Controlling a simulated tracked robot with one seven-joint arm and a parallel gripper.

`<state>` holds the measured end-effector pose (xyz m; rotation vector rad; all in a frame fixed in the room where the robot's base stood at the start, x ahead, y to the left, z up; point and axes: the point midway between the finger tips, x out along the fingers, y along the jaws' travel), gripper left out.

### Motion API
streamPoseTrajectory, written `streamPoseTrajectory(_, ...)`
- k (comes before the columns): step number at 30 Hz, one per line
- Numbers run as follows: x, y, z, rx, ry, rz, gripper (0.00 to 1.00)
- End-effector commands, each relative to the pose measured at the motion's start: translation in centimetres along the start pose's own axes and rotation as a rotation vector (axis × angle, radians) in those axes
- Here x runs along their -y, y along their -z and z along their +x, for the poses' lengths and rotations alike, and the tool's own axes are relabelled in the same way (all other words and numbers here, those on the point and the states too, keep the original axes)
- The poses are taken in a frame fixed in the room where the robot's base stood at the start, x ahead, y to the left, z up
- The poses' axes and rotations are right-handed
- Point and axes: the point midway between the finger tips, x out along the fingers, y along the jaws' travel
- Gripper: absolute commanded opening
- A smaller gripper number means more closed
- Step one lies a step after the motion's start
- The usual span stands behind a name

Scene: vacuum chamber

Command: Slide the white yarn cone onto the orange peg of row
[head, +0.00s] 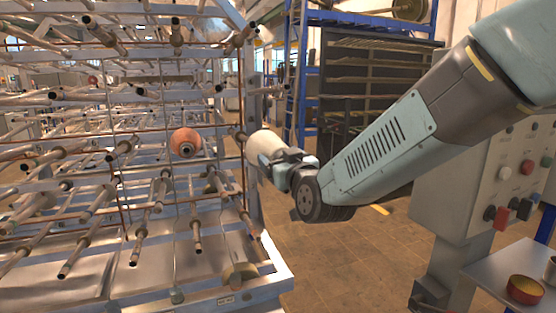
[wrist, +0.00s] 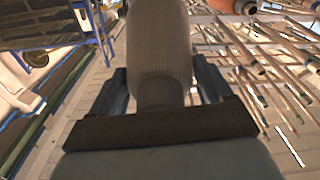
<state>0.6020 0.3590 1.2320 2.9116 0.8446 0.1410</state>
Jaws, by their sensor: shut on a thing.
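The white yarn cone (head: 265,144) is held in my gripper (head: 277,163) at the right side of the peg rack, lying roughly level. In the wrist view the cone (wrist: 160,42) looks grey-beige in shadow and stands between the two dark fingers of my gripper (wrist: 163,82). A peg tip (head: 240,134) shows just left of the cone in the head view; I cannot tell whether it touches or enters the cone. The pegs look metallic brown, and I cannot make out which one is orange.
The metal rack (head: 262,245) carries several rows of protruding pegs. An orange-red cone (head: 185,142) sits on a peg left of my gripper. A control box (head: 480,185) stands at right, beside a small table (head: 510,270) with a bowl (head: 525,290). Floor between is open.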

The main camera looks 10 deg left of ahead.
Motion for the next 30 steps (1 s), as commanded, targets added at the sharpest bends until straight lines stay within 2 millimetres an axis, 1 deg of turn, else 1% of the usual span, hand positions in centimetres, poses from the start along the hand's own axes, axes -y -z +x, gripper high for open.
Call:
streamPoseTrajectory(12,0.4,-0.4,3.3,-0.002,0.005,0.000,0.08)
streamPoseTrajectory(18,0.4,-0.6,4.5,-0.002,0.006,0.001,0.08)
streamPoseTrajectory(24,0.5,-0.7,5.2,-0.001,0.007,0.000,0.08)
streamPoseTrajectory(30,0.5,-0.7,5.3,-0.001,0.007,0.000,0.08)
